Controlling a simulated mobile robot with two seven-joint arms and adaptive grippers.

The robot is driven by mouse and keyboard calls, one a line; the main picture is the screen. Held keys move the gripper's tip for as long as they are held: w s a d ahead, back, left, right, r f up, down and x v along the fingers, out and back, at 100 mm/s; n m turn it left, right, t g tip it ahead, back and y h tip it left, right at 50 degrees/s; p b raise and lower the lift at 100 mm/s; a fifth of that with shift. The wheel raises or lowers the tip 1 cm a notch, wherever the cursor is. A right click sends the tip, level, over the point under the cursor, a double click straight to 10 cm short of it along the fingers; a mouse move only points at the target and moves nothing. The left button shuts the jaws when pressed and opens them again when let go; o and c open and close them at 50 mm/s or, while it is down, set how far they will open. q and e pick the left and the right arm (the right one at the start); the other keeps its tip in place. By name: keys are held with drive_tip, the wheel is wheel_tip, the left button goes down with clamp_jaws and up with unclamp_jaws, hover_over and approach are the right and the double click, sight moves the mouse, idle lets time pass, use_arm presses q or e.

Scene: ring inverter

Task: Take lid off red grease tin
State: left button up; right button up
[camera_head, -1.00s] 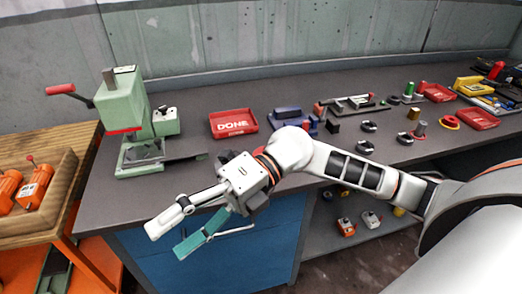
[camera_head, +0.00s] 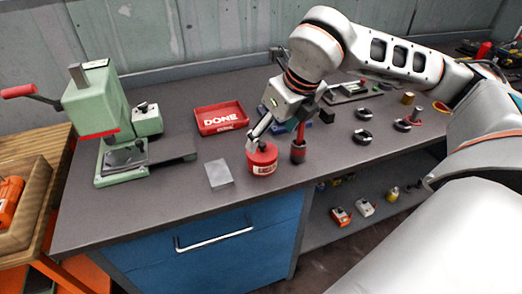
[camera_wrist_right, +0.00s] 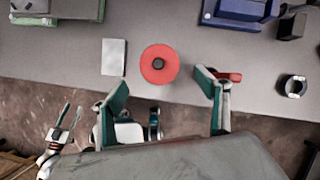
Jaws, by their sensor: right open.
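The red grease tin (camera_head: 262,161) stands upright on the dark workbench, a round can with a pale label. In the right wrist view the tin (camera_wrist_right: 159,64) shows from above as a red disc with a dark centre knob. My right gripper (camera_head: 265,136) is over the tin, pointing down. In the right wrist view its teal fingers (camera_wrist_right: 160,84) are spread apart, the tin lying between and just beyond their tips. Contact cannot be told. A small gripper-like shape, seemingly my left gripper (camera_wrist_right: 70,118), shows low at the left of that view; its jaws are unclear.
The red DONE tray (camera_head: 220,119) is behind; a green press (camera_head: 95,107) stands left. Black rings (camera_head: 362,136) lie right.

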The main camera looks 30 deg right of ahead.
sight(265, 145)
drive_tip(key=x, duration=0.5)
drive_tip(key=shift+w+f, duration=0.25)
drive_tip(key=shift+f, duration=0.05)
drive_tip(key=c, duration=1.1)
